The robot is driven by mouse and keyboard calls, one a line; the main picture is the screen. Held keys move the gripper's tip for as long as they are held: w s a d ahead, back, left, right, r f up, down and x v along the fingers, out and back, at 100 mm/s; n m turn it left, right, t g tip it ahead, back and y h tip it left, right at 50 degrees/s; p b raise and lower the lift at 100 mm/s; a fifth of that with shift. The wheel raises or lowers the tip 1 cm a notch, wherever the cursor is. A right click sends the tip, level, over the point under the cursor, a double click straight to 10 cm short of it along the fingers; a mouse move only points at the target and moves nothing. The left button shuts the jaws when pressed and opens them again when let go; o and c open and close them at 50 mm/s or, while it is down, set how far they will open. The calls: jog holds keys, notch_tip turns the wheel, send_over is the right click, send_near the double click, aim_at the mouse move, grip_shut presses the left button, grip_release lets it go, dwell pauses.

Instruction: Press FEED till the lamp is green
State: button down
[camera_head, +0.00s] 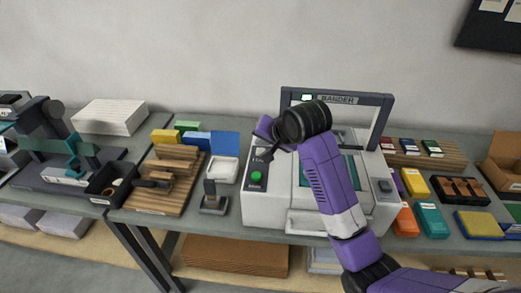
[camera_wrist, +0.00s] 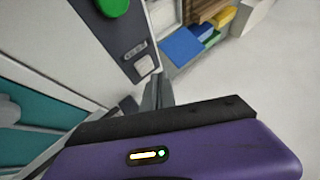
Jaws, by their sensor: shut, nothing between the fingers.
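The white machine labelled BANDER (camera_head: 277,210) stands on the table under a dark frame. A dark control panel (camera_head: 253,187) runs along its left side, with a round green button (camera_head: 256,176) at the near end. The wrist view shows this green button (camera_wrist: 113,6) and a small grey control (camera_wrist: 145,66) further along the panel. I cannot read the word FEED. A small lamp (camera_head: 307,97) on the frame looks lit, pale with green. My gripper (camera_head: 266,156) is shut and empty at the panel's far end; its fingers (camera_wrist: 158,92) point towards the grey control. Contact is unclear.
Left of the machine are a stamp-like tool (camera_head: 213,200), a white tray (camera_head: 223,170) and a wooden board (camera_head: 160,205) with blocks. Right of it are coloured boxes (camera_head: 431,220) and a dark rack (camera_head: 460,190). The upright frame (camera_head: 376,125) rises beside my arm.

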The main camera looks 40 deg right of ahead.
jog(key=shift+r+p, duration=2.55)
jog(key=shift+p, duration=0.05)
jog(key=shift+f, duration=0.1)
